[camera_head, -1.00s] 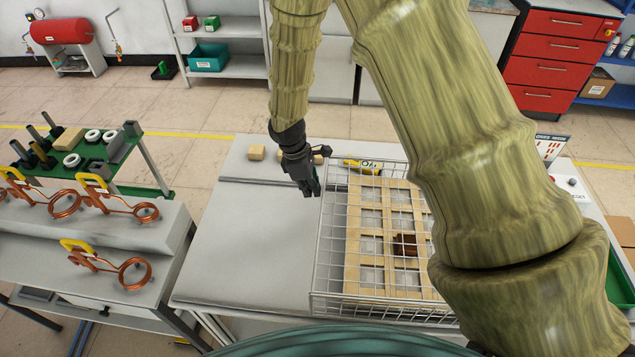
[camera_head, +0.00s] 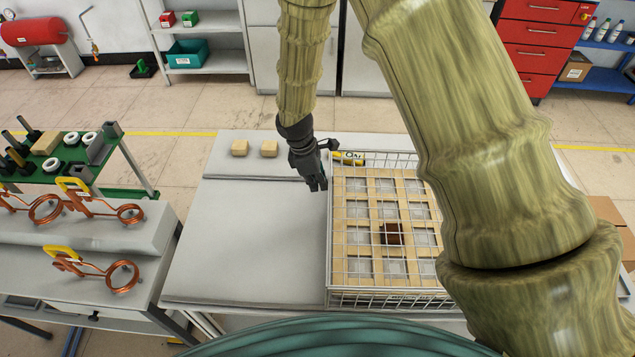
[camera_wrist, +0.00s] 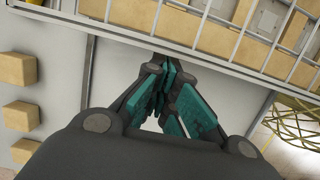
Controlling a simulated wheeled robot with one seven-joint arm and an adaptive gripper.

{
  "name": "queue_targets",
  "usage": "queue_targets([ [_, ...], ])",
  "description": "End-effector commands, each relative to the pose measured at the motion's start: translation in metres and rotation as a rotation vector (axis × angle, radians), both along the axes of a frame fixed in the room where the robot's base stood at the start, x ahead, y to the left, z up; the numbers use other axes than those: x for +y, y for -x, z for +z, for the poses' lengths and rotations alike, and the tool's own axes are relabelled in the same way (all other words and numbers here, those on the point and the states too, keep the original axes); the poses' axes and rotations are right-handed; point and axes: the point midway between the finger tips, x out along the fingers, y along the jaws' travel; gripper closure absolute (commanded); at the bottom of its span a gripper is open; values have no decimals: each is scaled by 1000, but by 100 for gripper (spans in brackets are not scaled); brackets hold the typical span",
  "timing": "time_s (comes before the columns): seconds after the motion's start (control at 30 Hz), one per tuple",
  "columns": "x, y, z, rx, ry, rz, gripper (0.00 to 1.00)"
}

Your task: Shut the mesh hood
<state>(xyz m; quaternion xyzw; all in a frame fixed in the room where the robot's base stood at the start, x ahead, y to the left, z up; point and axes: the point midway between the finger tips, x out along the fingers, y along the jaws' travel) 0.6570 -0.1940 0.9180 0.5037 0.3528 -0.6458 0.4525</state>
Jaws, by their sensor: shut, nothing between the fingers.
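The mesh hood (camera_head: 388,296) is a wire cage that lies over a wooden grid (camera_head: 371,223) on the bench, to the right of my gripper. It looks level, but my arm hides its right part, and I cannot tell whether it is fully seated. Its wire side crosses the top of the wrist view (camera_wrist: 190,48). My gripper (camera_head: 318,187) points down beside the hood's far left edge, with its fingers shut and empty. In the wrist view the teal finger pads (camera_wrist: 172,95) are together close to the hood's edge; contact is unclear.
A brown block (camera_head: 393,234) sits in the grid under the mesh. A yellow label (camera_head: 347,157) is at the hood's far left corner. A rack with copper coils (camera_head: 110,240) stands left. The bench left of the hood is clear.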

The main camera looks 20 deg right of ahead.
Motion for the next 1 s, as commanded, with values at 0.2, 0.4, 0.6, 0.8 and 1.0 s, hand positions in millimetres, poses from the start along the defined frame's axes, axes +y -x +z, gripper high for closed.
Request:
queue_targets([
  [0.2,17,-4,1,2,2,-4,100],
  [0.4,34,-10,7,-4,-1,-8,100],
  [0.6,38,-11,29,-3,-1,-11,100],
  [0.8,45,-14,55,-4,-2,-8,100],
  [1.0,50,-16,79,-3,-2,-10,100],
])
